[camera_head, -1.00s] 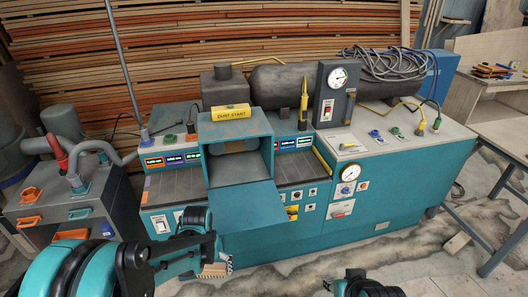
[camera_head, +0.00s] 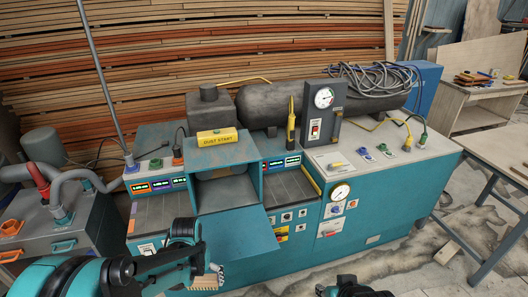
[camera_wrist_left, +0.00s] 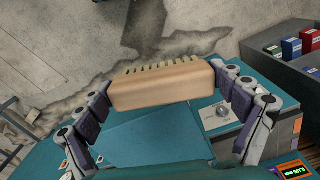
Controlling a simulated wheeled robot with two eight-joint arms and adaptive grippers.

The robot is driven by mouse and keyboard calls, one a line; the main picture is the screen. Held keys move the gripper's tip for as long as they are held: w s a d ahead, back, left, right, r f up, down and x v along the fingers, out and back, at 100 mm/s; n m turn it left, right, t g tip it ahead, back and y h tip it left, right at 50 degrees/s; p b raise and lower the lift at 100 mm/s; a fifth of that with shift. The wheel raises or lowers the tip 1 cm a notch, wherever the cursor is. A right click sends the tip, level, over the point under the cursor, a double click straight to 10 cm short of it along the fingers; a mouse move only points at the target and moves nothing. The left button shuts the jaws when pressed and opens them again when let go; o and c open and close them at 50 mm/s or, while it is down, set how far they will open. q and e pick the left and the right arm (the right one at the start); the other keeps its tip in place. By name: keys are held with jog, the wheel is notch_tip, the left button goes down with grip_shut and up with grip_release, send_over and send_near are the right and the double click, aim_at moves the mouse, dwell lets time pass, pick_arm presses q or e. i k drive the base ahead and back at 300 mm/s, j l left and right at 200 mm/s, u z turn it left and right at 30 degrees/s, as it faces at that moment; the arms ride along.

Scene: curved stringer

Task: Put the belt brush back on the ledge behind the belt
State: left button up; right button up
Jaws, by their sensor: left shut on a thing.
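The belt brush has a pale wooden block and short bristles. In the wrist view the brush (camera_wrist_left: 160,88) sits between the two finger pads of my left gripper (camera_wrist_left: 168,92), which is shut on its ends. In the head view the brush (camera_head: 206,282) shows at the bottom, partly hidden by my left gripper (camera_head: 212,272), in front of the teal machine. The dark belt (camera_head: 158,213) runs into the hood and shows again on its right (camera_head: 290,188). The ledge (camera_head: 152,166) lies behind the belt, above small displays. My right gripper (camera_head: 338,289) is cut off at the bottom edge; its jaws are unclear.
The teal hood (camera_head: 250,170) with a yellow sign and a sloping front flap (camera_head: 237,238) stands over the belt. A black-and-yellow tool (camera_head: 291,126) and a gauge box (camera_head: 325,112) stand right of it. A grey duct unit (camera_head: 55,235) is at left.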

aim_at(264, 153)
jog(key=i+l, duration=0.3)
jog(key=i, duration=0.2)
jog(key=i+l, duration=0.35)
jog(key=i, duration=0.15)
jog(key=i+l, duration=0.15)
jog(key=l, duration=0.15)
jog(key=i+l, duration=0.15)
jog(key=l, duration=0.15)
jog(key=i+l, duration=0.3)
jog(key=i, duration=0.25)
jog(key=i+l, duration=0.1)
jog(key=i, duration=0.25)
